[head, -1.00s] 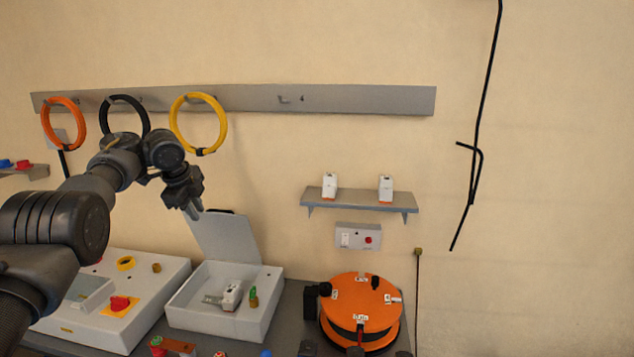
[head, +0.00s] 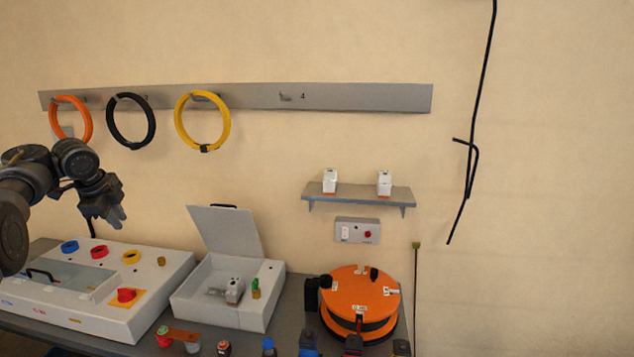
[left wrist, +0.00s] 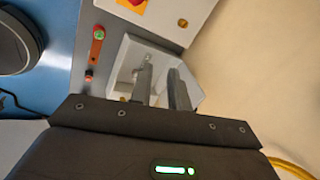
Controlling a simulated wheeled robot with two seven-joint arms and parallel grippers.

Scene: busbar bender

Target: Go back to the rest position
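My left gripper (head: 112,222) is at the left of the head view, in the air above the grey-white control box (head: 150,290). In the left wrist view its two fingers (left wrist: 160,85) stand apart with nothing seen between them. The open white box (left wrist: 140,50) shows behind the fingers in that view. My right gripper is not in view.
An orange bender disc (head: 360,300) and a white box with raised lid (head: 225,230) stand on the bench. Orange (head: 54,118), black (head: 110,120) and yellow (head: 176,120) rings hang on the wall rail (head: 360,98). A shelf (head: 350,195) holds two white devices.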

